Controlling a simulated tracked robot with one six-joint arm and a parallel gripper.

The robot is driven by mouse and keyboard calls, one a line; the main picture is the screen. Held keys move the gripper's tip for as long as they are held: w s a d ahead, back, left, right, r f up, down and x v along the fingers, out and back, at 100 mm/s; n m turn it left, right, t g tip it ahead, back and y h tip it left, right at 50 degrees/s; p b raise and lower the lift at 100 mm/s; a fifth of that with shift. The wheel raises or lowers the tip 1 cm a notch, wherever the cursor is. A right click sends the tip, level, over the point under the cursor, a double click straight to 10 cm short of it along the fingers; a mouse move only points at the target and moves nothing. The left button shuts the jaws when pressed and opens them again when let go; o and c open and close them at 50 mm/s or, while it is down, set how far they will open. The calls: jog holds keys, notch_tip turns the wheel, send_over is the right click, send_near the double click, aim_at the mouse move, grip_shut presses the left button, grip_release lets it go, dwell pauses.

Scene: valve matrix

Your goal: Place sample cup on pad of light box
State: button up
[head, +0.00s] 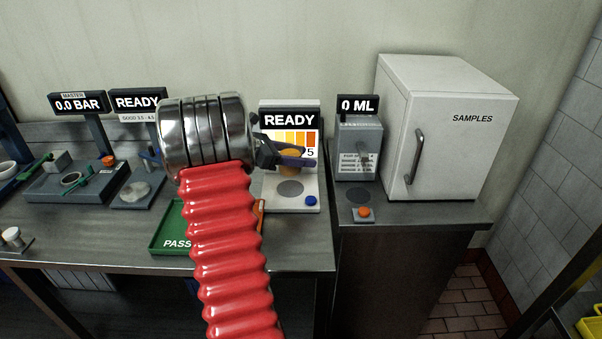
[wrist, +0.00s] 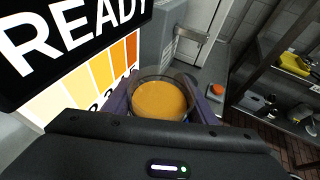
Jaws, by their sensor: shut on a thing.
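The sample cup is a clear cup of orange liquid, seen from above in the wrist view (wrist: 160,98). My gripper (head: 292,158) is shut on it, one finger on each side, in front of the light box. In the head view the cup (head: 291,165) is partly hidden by a finger. The light box (head: 305,108) has a READY display and a yellow-to-orange colour scale. Its pad (head: 290,189) is a dark round disc on the white base, and the cup is held above it. In the wrist view the pad is hidden.
A blue button (head: 311,201) sits at the base's front right. Right of it stand a grey 0 ML dispenser (head: 359,150) with an orange button (head: 364,212), and a white SAMPLES cabinet (head: 440,130). A green PASS tray (head: 170,228) lies on the bench to the left, partly behind my arm.

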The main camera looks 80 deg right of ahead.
aim_at(301, 171)
jog(key=shift+f, duration=1.3)
notch_tip(301, 171, down, 3)
jog(key=shift+r, duration=0.1)
jog(key=shift+d+f, duration=0.15)
jog(key=shift+f, duration=0.4)
jog(key=shift+f, duration=0.15)
jog(key=o, duration=0.9)
jog(key=shift+o, duration=0.2)
